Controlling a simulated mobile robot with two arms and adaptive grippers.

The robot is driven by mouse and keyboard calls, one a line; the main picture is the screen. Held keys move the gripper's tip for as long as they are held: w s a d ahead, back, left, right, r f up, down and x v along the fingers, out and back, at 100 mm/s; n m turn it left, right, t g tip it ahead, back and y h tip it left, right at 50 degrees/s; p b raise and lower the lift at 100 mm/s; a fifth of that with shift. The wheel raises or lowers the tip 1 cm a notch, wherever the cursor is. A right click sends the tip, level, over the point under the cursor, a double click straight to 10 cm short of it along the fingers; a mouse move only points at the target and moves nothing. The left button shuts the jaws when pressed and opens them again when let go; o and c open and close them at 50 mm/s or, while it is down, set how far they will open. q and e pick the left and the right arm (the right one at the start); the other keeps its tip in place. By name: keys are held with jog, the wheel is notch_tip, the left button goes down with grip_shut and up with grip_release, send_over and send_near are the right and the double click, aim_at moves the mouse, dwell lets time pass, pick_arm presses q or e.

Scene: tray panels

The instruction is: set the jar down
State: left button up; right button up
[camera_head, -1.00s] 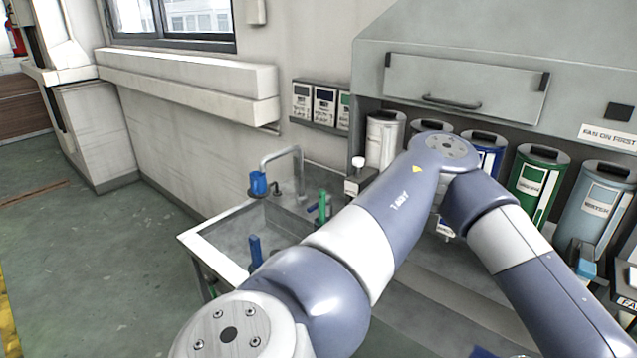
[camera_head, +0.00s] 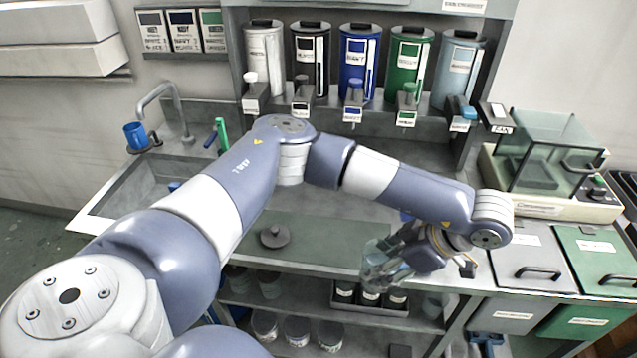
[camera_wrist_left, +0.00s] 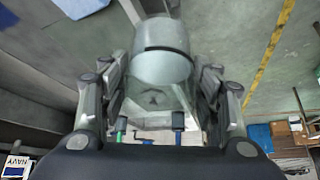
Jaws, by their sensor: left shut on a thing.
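The jar (camera_head: 377,268) is clear, glass-like and see-through. It is held above the front part of the bench in the head view, and its lower end is hard to make out against the shelf behind. My left gripper (camera_head: 398,260) is shut on it from the right. In the left wrist view the jar (camera_wrist_left: 163,68) sits between the two fingers of my left gripper (camera_wrist_left: 160,95), with a dark band across it. A grey round lid-like piece with a knob (camera_head: 274,238) lies on the green-grey mat (camera_head: 325,232). My right gripper is not in view.
Several coloured canisters (camera_head: 358,62) stand at the back of the bench. A glass-boxed balance (camera_head: 545,160) and lidded bins (camera_head: 530,260) are at the right. A sink (camera_head: 140,188) is at the left. The mat is clear around the lid-like piece. A lower shelf holds jars.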

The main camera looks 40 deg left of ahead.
pick_arm(q)
jog(key=w+a+f, duration=0.1)
jog(key=w+a, duration=0.1)
jog(key=a, duration=0.2)
jog(key=w+a+f+p, duration=0.1)
jog(key=w+a+f, duration=0.1)
jog(key=a, duration=0.3)
jog(key=w+a+f+p, duration=0.1)
jog(key=w+a, duration=0.1)
jog(key=a, duration=0.2)
jog(key=shift+w+a+f, duration=0.25)
jog(key=shift+w+a, duration=0.05)
jog(key=shift+w, duration=0.05)
jog(key=shift+f, duration=0.3)
jog(key=o, duration=1.5)
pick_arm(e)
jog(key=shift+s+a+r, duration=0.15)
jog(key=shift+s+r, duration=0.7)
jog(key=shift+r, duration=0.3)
pick_arm(q)
jog(key=shift+o, duration=0.2)
jog(key=shift+r, duration=0.15)
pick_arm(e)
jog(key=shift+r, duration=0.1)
